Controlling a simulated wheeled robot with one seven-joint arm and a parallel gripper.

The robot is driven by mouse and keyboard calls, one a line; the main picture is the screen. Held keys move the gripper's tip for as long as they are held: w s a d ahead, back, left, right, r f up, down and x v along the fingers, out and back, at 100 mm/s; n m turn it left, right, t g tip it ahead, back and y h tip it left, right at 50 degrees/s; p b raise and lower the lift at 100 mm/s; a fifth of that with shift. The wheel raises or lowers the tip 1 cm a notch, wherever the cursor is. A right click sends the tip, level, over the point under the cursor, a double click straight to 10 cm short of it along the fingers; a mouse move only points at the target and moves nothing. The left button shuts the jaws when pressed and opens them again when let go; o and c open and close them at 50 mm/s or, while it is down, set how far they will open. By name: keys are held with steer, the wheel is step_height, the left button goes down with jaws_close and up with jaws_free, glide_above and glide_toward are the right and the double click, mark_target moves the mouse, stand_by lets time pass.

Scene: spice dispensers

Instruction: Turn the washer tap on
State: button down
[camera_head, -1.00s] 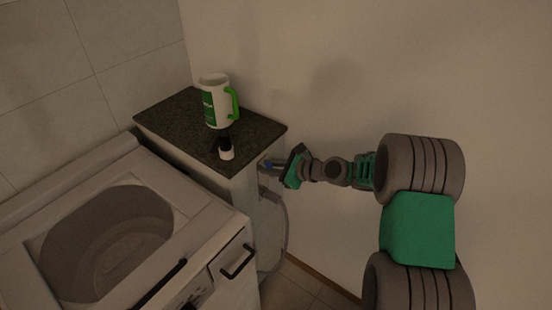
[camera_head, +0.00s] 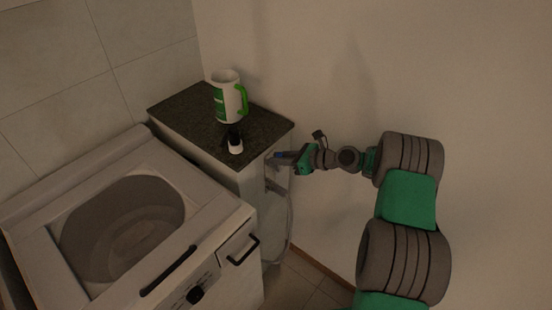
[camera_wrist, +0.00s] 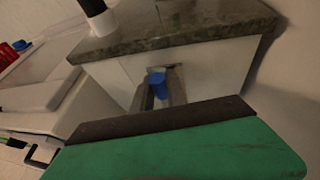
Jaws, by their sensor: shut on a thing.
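The washer tap's blue handle (camera_wrist: 156,79) shows between my two grey fingers in the wrist view, just under the edge of the dark stone counter. My gripper (camera_wrist: 160,92) is shut on this blue handle. In the head view, my gripper (camera_head: 277,160) reaches in from the right to the side of the cabinet, with a bit of the blue handle (camera_head: 282,155) visible at its tip. The tap's body is mostly hidden by my fingers. A pale hose hangs below it.
A dark stone counter (camera_head: 181,103) holds a white and green mug (camera_head: 227,104) and a small black and white bottle (camera_head: 235,142). The washing machine (camera_head: 207,222) stands at the left. A bare wall is at the right.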

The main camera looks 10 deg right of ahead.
steer(key=shift+d, duration=0.1)
steer(key=c, duration=1.5)
jaws_free()
steer(key=shift+w+d, duration=0.1)
steer(key=shift+o, duration=0.8)
steer(key=b+v, duration=0.1)
steer(key=v, duration=0.6)
steer(key=shift+s+d+r, duration=0.15)
steer(key=shift+s+d, duration=0.05)
steer(key=shift+s, duration=0.1)
